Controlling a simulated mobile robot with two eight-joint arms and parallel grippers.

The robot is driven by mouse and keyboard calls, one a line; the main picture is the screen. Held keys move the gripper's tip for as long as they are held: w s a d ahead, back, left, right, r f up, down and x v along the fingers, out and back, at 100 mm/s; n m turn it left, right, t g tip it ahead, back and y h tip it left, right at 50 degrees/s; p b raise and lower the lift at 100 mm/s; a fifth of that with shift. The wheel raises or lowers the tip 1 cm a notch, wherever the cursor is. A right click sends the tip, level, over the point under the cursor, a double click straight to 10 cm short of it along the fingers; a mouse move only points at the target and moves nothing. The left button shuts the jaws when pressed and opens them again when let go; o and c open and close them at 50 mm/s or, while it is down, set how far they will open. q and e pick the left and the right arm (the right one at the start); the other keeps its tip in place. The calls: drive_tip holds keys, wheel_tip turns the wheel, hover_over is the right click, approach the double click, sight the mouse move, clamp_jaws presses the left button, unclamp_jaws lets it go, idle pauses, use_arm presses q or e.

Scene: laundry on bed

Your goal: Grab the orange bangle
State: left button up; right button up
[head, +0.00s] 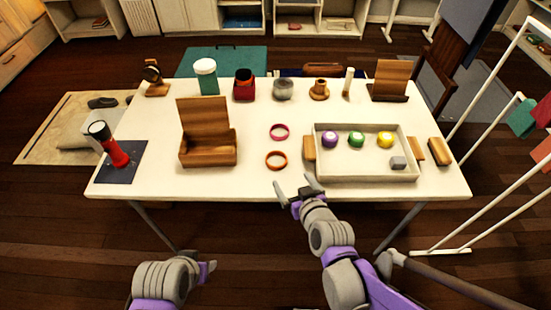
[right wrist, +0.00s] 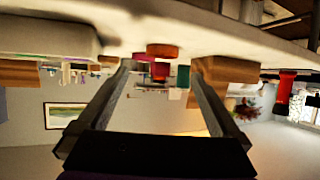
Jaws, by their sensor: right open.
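The orange bangle (head: 276,168) lies flat on the white table (head: 350,191), near the front edge and left of the tray. A pink bangle (head: 279,138) lies just behind it. My right gripper (head: 293,180) is open and empty at the table's front edge, in front of the orange bangle and slightly right of it. In the right wrist view, which is upside down, the orange bangle (right wrist: 162,50) shows ahead between the open fingers, apart from them. My left gripper (head: 208,270) is low in front of the table; its jaws are not clear.
A shallow tray (head: 365,178) with several items stands to the right, wooden blocks beside it. A wooden holder (head: 207,150) stands to the left. A red flashlight (head: 115,155) is at far left. Jars and cups line the back. The table around the orange bangle is clear.

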drive_tip(key=b, duration=0.1)
approach(273, 154)
drive_tip(key=shift+f+b+x, duration=0.2)
drive_tip(key=shift+b+x, duration=0.3)
drive_tip(key=shift+x, duration=2.2)
use_arm(q)
drive_tip(key=f, duration=0.3)
drive_tip(key=shift+w, duration=0.2)
use_arm(e)
drive_tip(key=shift+d+t, duration=0.1)
drive_tip(key=shift+t, duration=0.2)
drive_tip(key=shift+c, duration=0.2)
drive_tip(key=c, duration=1.1)
